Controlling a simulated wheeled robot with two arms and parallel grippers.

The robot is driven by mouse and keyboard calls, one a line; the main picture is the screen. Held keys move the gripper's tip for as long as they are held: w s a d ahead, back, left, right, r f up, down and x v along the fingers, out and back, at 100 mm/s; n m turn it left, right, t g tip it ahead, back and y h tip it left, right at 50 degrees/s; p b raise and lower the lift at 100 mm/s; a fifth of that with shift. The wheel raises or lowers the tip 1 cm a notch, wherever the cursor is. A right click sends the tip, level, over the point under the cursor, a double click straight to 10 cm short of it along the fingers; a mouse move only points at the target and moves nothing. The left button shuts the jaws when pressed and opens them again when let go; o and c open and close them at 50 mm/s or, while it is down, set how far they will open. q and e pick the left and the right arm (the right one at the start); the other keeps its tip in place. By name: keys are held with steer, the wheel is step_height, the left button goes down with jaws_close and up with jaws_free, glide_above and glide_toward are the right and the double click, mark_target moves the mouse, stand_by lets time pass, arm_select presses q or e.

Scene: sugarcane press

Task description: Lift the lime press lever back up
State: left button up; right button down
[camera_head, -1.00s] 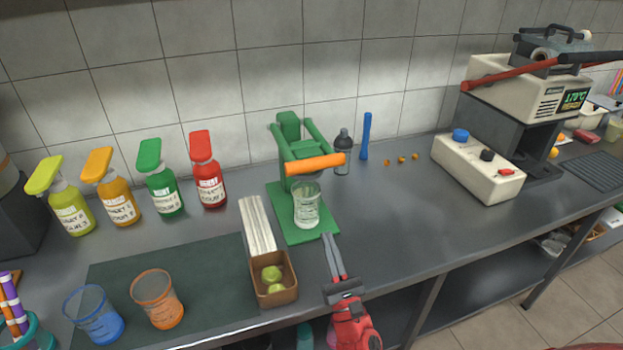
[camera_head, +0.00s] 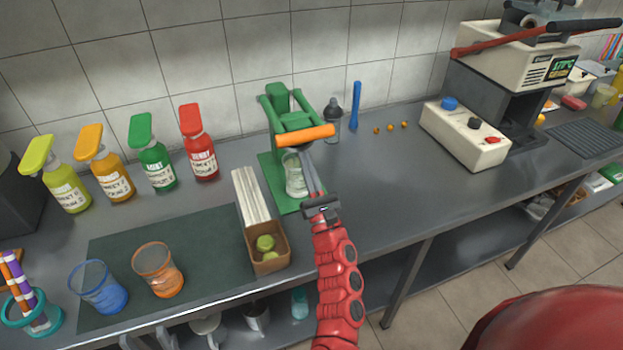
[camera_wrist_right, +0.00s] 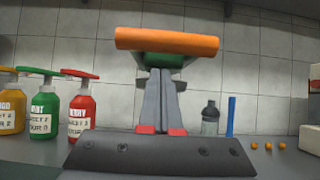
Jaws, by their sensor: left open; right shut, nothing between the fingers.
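The green lime press (camera_head: 284,110) stands on the counter with its lever down. The lever's orange handle (camera_head: 306,136) lies level across the front, and spans the top of the right wrist view (camera_wrist_right: 167,41). My right gripper (camera_head: 305,158) is shut and empty, its fingertips just under the handle; I cannot tell whether they touch it. It also shows in the right wrist view (camera_wrist_right: 160,74). A glass (camera_head: 294,176) stands under the press, partly hidden by the gripper.
A brown box with limes (camera_head: 266,243) and a white ridged tray (camera_head: 250,196) stand left of my right arm. A dark bottle (camera_head: 333,120) and blue stick (camera_head: 355,106) stand right of the press.

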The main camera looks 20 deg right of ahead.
steer(key=shift+w+r, duration=0.15)
steer(key=shift+r, duration=0.8)
